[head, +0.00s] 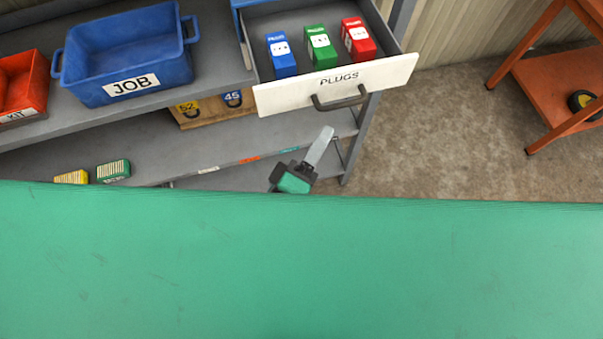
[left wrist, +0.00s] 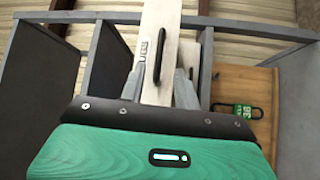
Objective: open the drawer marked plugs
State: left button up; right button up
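The drawer marked PLUGS stands pulled out from the shelf unit, with its white front (head: 290,97) and dark bar handle (head: 340,99) facing me. Inside lie a blue box (head: 281,54), a green box (head: 320,47) and a red box (head: 357,39). My left gripper (head: 321,145) is below the handle and apart from it in the head view. My right gripper is not in view.
A blue JOB bin (head: 128,50) and a red KIT bin (head: 20,90) stand on the shelf to the left. A wooden tray (head: 213,112) with numbered padlocks is below. Small yellow and green boxes (head: 113,170) lie lower. An orange trolley (head: 555,85) stands right, with clear floor between.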

pick_arm(q)
jog(key=r+b+v, duration=0.1)
jog(key=b+v, duration=0.1)
jog(key=v, duration=0.4)
jog(key=shift+s+a+f, duration=0.15)
jog(key=shift+s+f, duration=0.15)
jog(key=shift+f, duration=0.2)
notch_tip(320, 180, down, 32)
jog(key=m+g+y, duration=0.2)
jog(key=m+g, duration=0.4)
jog(key=s+a+f+m+g+y, duration=0.2)
jog(key=a+f, duration=0.2)
jog(key=f, duration=0.6)
jog(key=s+a+f+m+g+y, duration=0.15)
jog(key=a+f, duration=0.35)
jog(key=f, duration=0.6)
jog(key=s+a+f+m+g+y, duration=0.3)
jog(key=s+a+f+g, duration=0.4)
jog(key=s+a+f, duration=0.9)
jog(key=shift+s+f+m+y, duration=0.35)
jog(key=shift+s+f, duration=0.05)
jog(key=shift+f, duration=0.3)
